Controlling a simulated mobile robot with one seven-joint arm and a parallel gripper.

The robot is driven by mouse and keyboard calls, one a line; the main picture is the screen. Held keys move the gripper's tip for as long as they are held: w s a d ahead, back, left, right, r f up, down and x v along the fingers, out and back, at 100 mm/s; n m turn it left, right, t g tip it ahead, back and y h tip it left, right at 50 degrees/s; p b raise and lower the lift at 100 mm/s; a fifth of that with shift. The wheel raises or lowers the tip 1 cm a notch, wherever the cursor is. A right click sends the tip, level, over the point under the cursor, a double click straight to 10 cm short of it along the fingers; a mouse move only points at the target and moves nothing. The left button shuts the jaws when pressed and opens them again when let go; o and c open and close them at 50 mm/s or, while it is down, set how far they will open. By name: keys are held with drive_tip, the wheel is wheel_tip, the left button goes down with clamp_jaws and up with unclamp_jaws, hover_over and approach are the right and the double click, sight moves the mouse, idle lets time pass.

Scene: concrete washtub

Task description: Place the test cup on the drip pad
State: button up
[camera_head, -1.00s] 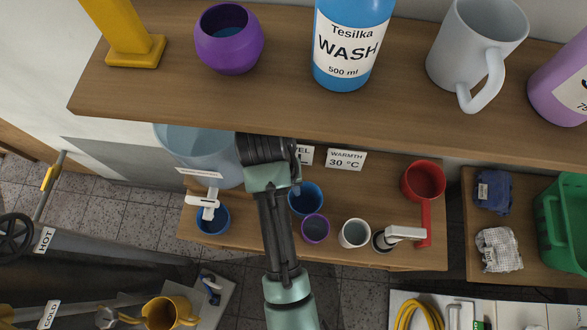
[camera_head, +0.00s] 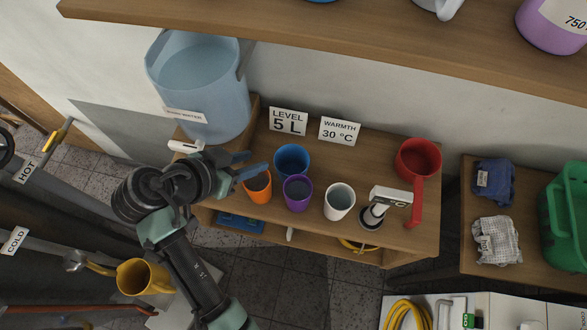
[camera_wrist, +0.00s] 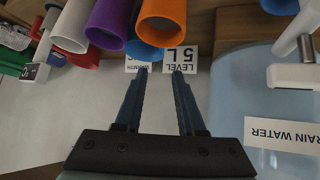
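Several cups stand on the lower wooden shelf: an orange cup (camera_head: 257,190), a blue cup (camera_head: 291,160), a purple cup (camera_head: 297,193) and a white cup (camera_head: 338,203). I cannot tell which is the test cup. No drip pad can be made out. My gripper (camera_head: 257,161) is open and empty, its fingers just left of the blue cup and above the orange one. In the wrist view, the open fingers (camera_wrist: 158,70) point toward the "LEVEL 5 L" card (camera_wrist: 178,57). The orange cup (camera_wrist: 162,25) and blue cup (camera_wrist: 144,50) show beyond the fingertips.
The rain-water tub (camera_head: 200,80) stands left of the cups; its white tap (camera_wrist: 305,72) shows in the wrist view. A thermometer (camera_head: 388,197) and red dipper (camera_head: 416,160) stand right. The upper shelf (camera_head: 330,30) overhangs the back. A yellow jug (camera_head: 146,277) is at lower left.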

sight(277, 153)
drive_tip(key=p+x, duration=0.1)
drive_tip(key=x, duration=0.8)
drive_tip(key=shift+w+f, duration=0.2)
drive_tip(key=shift+w, duration=0.05)
drive_tip(key=shift+c, duration=0.3)
clamp_jaws()
idle(0.9)
